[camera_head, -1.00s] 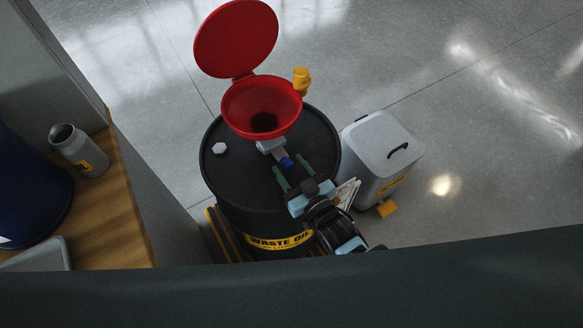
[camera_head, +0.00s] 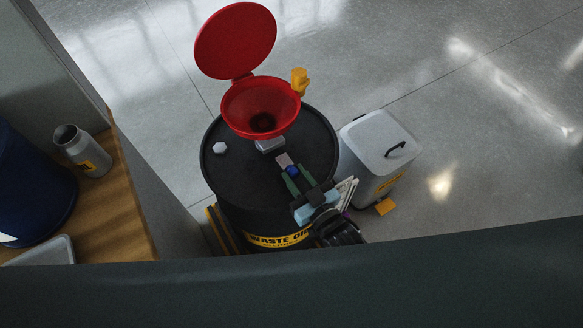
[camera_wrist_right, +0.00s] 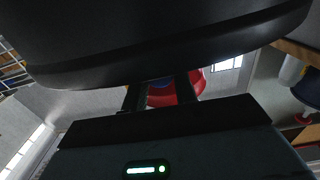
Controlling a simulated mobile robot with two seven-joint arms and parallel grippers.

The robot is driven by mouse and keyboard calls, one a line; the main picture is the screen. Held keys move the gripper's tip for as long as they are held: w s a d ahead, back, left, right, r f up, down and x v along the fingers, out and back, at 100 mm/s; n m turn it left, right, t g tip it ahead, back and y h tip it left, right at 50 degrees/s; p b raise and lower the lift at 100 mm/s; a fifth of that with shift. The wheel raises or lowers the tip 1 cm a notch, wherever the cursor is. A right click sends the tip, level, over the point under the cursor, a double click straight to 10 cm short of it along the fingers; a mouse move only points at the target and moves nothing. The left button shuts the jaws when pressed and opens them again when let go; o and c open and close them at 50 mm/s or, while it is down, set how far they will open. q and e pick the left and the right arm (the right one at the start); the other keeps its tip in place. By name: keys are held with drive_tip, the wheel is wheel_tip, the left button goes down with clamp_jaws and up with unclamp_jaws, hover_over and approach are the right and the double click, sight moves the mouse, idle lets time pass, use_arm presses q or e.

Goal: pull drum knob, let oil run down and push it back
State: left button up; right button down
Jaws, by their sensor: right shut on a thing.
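A black waste oil drum (camera_head: 222,178) stands upright on the floor. A red funnel (camera_head: 240,112) with a raised red lid (camera_head: 236,40) sits on its top. A small dark patch shows at the funnel's bottom. Below the funnel is a grey block (camera_head: 270,146). A grey slide plate (camera_head: 284,160) sticks out from it, ending in a blue knob (camera_head: 292,171). My right gripper (camera_head: 296,178) is shut on the knob, with its green fingers at either side. The wrist view shows the fingers (camera_wrist_right: 160,95) and part of the red funnel (camera_wrist_right: 190,87). My left gripper is not in view.
A grey bin (camera_head: 368,140) with a black handle stands right of the drum. A yellow part (camera_head: 299,80) is at the funnel's right rim. A wooden bench (camera_head: 125,195) at left holds a grey bottle (camera_head: 82,150) and a blue container (camera_head: 30,190). The floor beyond is clear.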

drive_tip(key=shift+s+d, duration=0.15)
drive_tip(key=shift+s, duration=0.2)
drive_tip(key=shift+f, duration=0.1)
drive_tip(key=c, duration=1.5)
unclamp_jaws()
drive_tip(key=o, duration=0.4)
drive_tip(key=shift+s, duration=0.1)
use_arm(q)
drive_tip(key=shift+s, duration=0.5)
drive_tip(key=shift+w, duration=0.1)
use_arm(e)
drive_tip(key=shift+s+d, duration=0.15)
drive_tip(key=shift+s, duration=0.05)
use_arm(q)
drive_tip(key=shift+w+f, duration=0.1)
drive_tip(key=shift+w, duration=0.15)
use_arm(e)
drive_tip(key=v, duration=0.7)
drive_tip(key=shift+s+d, duration=0.15)
